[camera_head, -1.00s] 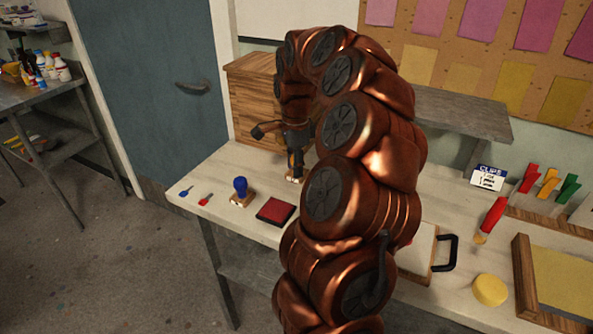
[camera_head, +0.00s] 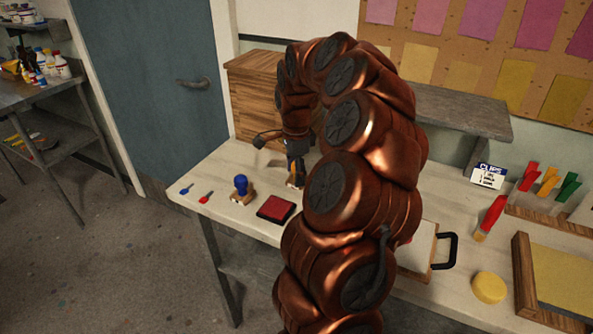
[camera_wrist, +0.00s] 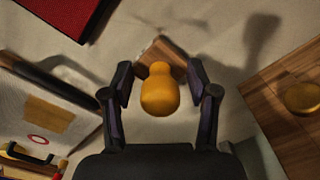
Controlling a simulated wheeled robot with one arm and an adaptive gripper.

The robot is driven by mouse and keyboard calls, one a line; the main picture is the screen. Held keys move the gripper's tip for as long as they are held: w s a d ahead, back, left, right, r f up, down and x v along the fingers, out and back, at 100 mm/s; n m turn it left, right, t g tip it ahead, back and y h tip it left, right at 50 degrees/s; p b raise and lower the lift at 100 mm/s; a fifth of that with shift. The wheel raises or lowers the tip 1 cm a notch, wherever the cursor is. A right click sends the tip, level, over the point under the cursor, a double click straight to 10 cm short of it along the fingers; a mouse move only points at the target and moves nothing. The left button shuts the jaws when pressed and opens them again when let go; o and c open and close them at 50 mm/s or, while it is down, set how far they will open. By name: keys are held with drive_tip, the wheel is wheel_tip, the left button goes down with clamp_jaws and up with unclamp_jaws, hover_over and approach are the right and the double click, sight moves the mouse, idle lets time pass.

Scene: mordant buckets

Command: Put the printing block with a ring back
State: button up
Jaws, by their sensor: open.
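A printing block with a yellow rounded handle (camera_wrist: 160,92) and a wooden base (camera_wrist: 162,51) stands on the table, centred in the wrist view. My gripper (camera_wrist: 160,80) is open, its two fingers on either side of the handle with gaps showing. In the head view my gripper (camera_head: 296,170) is low over the table, and it and my arm hide most of this block. A second block with a blue handle (camera_head: 241,184) stands to the left. The faces of both blocks are hidden, so I cannot tell which has the ring.
A red ink pad (camera_head: 276,208) lies between the blue block and my arm. A board with paper (camera_wrist: 40,115) shows a red ring print at the left of the wrist view. A wooden surface with a round yellow piece (camera_wrist: 303,98) is at the right. A wooden box (camera_head: 252,100) stands behind.

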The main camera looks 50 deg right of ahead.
drive_tip(key=shift+r, duration=0.1)
drive_tip(key=shift+r+p, duration=0.15)
drive_tip(key=shift+p, duration=0.15)
drive_tip(key=shift+d+r, duration=0.1)
drive_tip(key=shift+r, duration=0.15)
wheel_tip(320, 180, up, 11)
drive_tip(key=b, duration=0.2)
drive_tip(key=shift+f+b, duration=0.2)
drive_tip(key=shift+b, duration=0.15)
drive_tip(key=shift+r, duration=0.35)
